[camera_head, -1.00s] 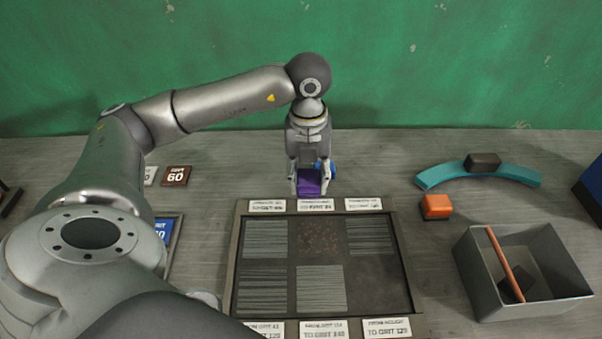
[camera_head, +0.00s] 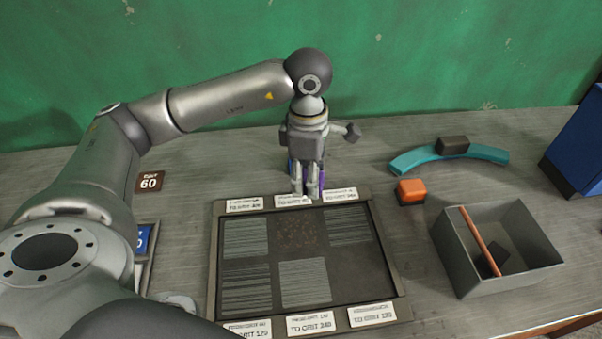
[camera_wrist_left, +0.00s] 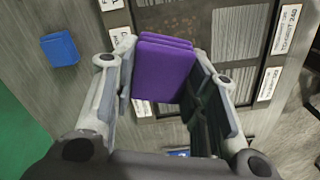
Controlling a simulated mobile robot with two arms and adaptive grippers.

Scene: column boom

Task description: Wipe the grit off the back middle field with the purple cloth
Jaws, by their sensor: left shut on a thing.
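My left gripper (camera_head: 307,192) is shut on the folded purple cloth (camera_wrist_left: 163,68), which sits between its two fingers in the left wrist view. In the head view the fingers hide most of the cloth, and it hangs just behind the back rim of the dark framed board (camera_head: 213,262). The back middle field (camera_head: 298,232) lies just in front of the gripper and carries brown specks of grit. The grit also shows in the left wrist view (camera_wrist_left: 181,24). The cloth appears apart from the grit. My right gripper is out of view.
Label cards line the board's back and front rims. An orange block (camera_head: 411,191), a teal curved piece (camera_head: 415,160) with a dark block on it, and a grey open box (camera_head: 462,262) stand to the right. A blue folded cloth (camera_wrist_left: 60,49) lies behind the board.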

